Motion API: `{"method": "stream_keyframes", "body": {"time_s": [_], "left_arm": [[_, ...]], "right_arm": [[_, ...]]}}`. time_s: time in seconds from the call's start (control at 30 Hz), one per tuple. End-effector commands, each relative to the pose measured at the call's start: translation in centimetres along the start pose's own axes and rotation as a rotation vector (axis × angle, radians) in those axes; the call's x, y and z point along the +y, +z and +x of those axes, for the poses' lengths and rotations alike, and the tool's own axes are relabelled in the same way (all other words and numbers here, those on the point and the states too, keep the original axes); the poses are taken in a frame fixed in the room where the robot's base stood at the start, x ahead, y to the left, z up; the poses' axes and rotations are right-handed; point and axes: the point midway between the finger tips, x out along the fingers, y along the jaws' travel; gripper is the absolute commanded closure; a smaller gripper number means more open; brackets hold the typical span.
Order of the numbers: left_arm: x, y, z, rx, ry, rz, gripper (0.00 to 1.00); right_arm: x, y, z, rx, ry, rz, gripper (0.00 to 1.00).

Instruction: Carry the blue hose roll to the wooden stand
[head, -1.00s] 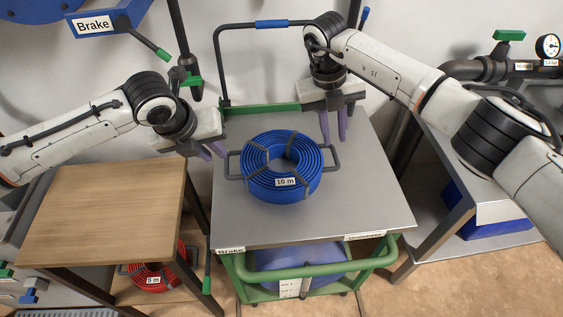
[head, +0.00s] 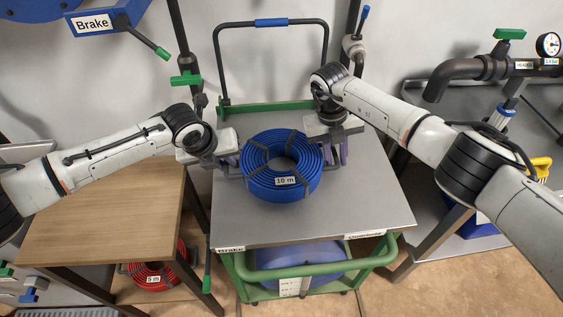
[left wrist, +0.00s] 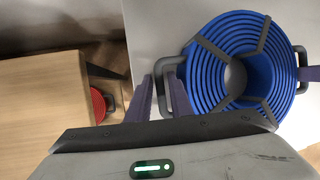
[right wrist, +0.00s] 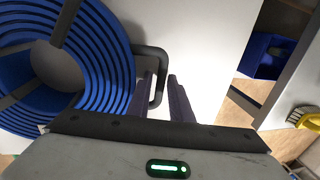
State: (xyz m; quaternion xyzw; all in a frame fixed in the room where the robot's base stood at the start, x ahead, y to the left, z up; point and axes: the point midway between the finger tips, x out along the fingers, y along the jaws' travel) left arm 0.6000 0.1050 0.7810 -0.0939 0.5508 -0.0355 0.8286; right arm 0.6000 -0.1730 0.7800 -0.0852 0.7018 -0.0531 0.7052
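The blue hose roll (head: 281,187), labelled "10 m", lies flat on the grey top of the green cart. It has a dark handle on each side. My left gripper (head: 230,165) is at its left handle; the left wrist view shows the fingers (left wrist: 153,95) apart at that handle (left wrist: 181,64), with the bar partly hidden. My right gripper (head: 338,155) is at the right handle; the right wrist view shows its fingers (right wrist: 164,98) open, on either side of the handle bar (right wrist: 156,58). The wooden stand (head: 95,215) is left of the cart, its top bare.
A red hose roll (head: 152,277) lies low under the stand. The cart (head: 240,235) has a green front rail and a tall dark handle frame (head: 217,60) at the back. A workbench with a pipe (head: 455,75) and gauge stands right. A "Brake" box (head: 95,22) hangs upper left.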

Motion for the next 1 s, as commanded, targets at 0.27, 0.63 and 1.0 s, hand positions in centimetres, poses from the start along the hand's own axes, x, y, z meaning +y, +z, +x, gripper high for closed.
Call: {"method": "stream_keyframes", "body": {"time_s": [0.27, 0.63, 1.0], "left_arm": [[0.04, -0.01, -0.02, 0.0, 0.0, -0.001, 1.0], [0.07, 0.01, -0.04, 0.0, 0.001, -0.001, 1.0], [0.1, 0.03, -0.05, 0.0, 0.002, -0.002, 1.0]], "right_arm": [[-0.01, 0.01, -0.03, 0.0, 0.0, 0.0, 1.0], [-0.02, 0.03, -0.06, -0.001, 0.0, 0.0, 1.0], [-0.04, 0.05, -0.07, -0.001, 0.0, 0.001, 1.0]]}}
